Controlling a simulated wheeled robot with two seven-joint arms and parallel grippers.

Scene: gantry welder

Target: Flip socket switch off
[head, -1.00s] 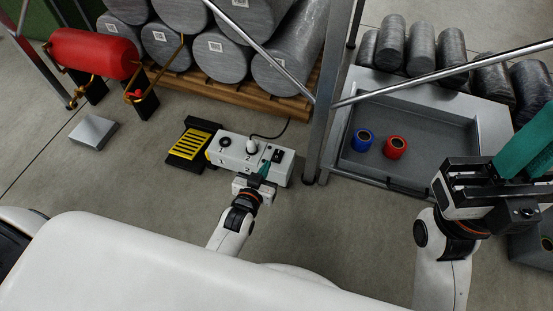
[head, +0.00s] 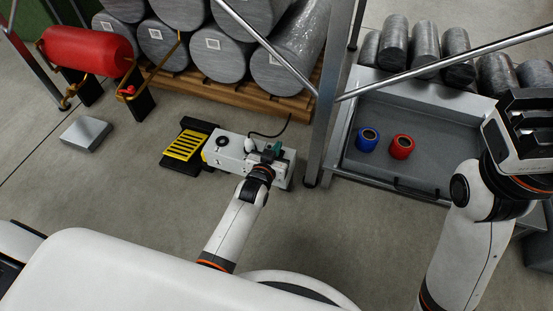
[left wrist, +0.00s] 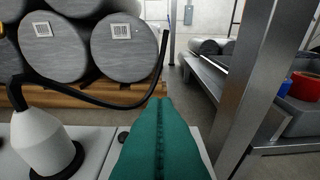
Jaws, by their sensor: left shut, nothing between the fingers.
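The white socket box (head: 226,152) lies on the floor beside the rack post, with a plug in it and a cable running from it. My left gripper (head: 275,150) is over the right part of the box. Its teal fingers are shut and empty; they fill the middle of the left wrist view (left wrist: 158,140). The switch is hidden behind the gripper, and I cannot tell its position or whether the fingers touch it. The white plug (left wrist: 45,140) stands left of the fingers. My right gripper (head: 525,130) is at the right edge, its fingers not clearly visible.
A yellow and black pedal (head: 184,145) lies left of the box. The metal rack post (head: 325,110) stands close on its right. A grey tray (head: 425,177) holds a blue roll (head: 368,139) and a red roll (head: 402,147). Wrapped drums on a wooden pallet (head: 275,105) are behind.

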